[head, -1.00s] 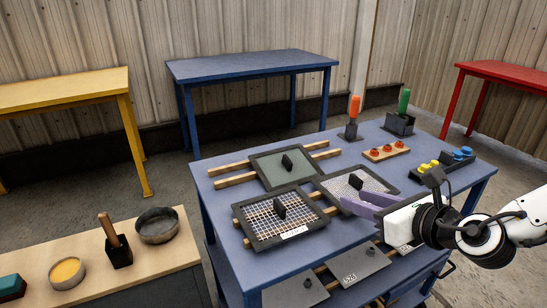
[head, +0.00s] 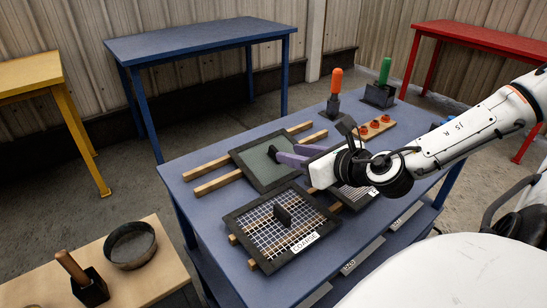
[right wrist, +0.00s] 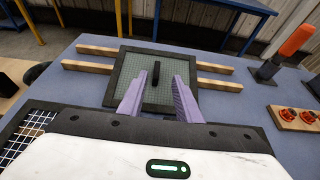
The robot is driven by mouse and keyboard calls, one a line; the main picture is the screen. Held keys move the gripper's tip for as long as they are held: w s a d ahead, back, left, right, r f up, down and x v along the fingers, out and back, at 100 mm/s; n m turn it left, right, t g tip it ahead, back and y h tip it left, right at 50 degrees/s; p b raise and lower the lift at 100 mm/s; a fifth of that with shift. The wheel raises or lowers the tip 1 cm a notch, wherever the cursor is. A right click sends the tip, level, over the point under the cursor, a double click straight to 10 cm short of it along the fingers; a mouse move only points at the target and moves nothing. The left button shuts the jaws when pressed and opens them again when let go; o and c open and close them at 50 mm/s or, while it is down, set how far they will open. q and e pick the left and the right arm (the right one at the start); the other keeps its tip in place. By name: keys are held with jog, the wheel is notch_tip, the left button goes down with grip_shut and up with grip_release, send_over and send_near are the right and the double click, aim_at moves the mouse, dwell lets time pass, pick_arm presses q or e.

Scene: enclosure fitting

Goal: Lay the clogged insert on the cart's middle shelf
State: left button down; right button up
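A framed insert with a dense grey-green mesh (head: 262,168) and a black upright handle lies on wooden rails on the blue cart's top (head: 190,205); it also shows in the right wrist view (right wrist: 133,92). I cannot read a label on it. My right gripper (right wrist: 160,80) is open, its purple fingers over this insert, on either side of the handle (right wrist: 156,72) and seemingly clear of it. A coarse-mesh insert (head: 262,228) labelled COARSE lies nearer. A third insert (head: 352,200) is mostly hidden by my right gripper. The cart's lower shelves show only partly. My left gripper is out of view.
An orange-handled tool (head: 336,82), a green-handled tool (head: 384,72) and a board with red knobs (head: 374,128) stand at the cart's far right. A wooden bench (head: 150,275) with a bowl (head: 131,246) is at lower left. Blue, yellow and red tables stand behind.

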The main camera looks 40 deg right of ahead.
jog(key=shift+a+x, duration=0.1)
jog(key=shift+x, duration=1.15)
jog(key=shift+a+x, duration=0.15)
jog(key=shift+x, duration=1.05)
jog(key=shift+a, duration=0.1)
grip_shut()
